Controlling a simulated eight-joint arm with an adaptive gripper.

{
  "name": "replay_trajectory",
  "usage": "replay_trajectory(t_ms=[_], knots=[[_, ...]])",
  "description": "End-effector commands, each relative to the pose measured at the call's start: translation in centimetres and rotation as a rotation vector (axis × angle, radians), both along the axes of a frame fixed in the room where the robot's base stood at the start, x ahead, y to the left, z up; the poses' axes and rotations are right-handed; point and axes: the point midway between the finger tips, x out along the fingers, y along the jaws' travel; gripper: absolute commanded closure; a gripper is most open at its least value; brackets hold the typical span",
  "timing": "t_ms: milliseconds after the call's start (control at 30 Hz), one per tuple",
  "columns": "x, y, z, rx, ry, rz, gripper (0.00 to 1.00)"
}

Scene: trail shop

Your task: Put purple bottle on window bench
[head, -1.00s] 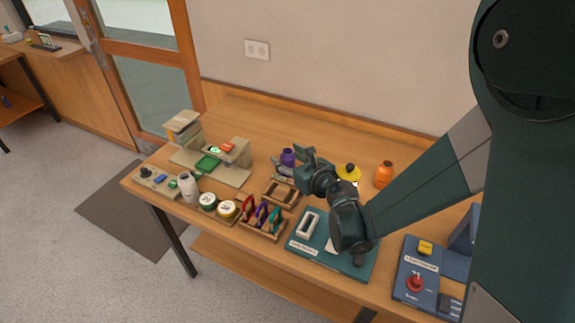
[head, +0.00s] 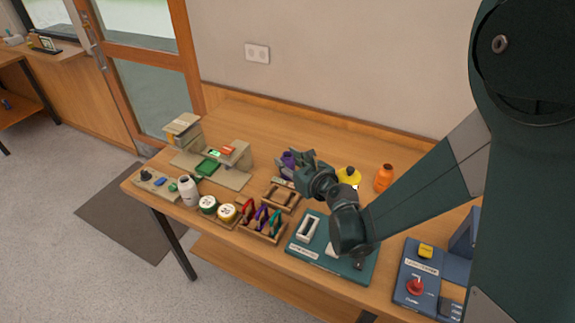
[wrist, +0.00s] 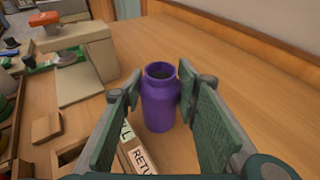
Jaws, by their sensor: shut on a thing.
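The purple bottle (head: 288,160) stands upright on the wooden workbench in the head view, partly hidden by my gripper. In the wrist view the purple bottle (wrist: 159,98) is between the two fingers, with its open dark mouth showing. My gripper (head: 296,161) reaches it from the right and is shut on it; the fingers (wrist: 160,95) also show in the wrist view, one on each side of the bottle. A wooden bench (head: 62,54) runs beneath the window at the far left, beyond the glazed door.
A yellow bottle (head: 348,174) and an orange bottle (head: 384,178) stand right of the gripper. A beige device (head: 233,155), a white bottle (head: 188,191) and a tool rack (head: 262,224) stand to the left and front. A label-bearing wooden piece (wrist: 139,158) lies before the bottle. The workbench's back is clear.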

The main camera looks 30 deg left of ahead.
Motion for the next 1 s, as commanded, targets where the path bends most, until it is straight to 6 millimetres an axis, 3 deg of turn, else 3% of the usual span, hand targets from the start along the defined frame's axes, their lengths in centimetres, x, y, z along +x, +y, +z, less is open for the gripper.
replay_trajectory(t_ms=[367,1000], knots=[[0.0,0.0,1.4,0.0,0.0,0.0,0.86],[0.0,0.0,8.9,0.0,0.0,0.0,0.86]])
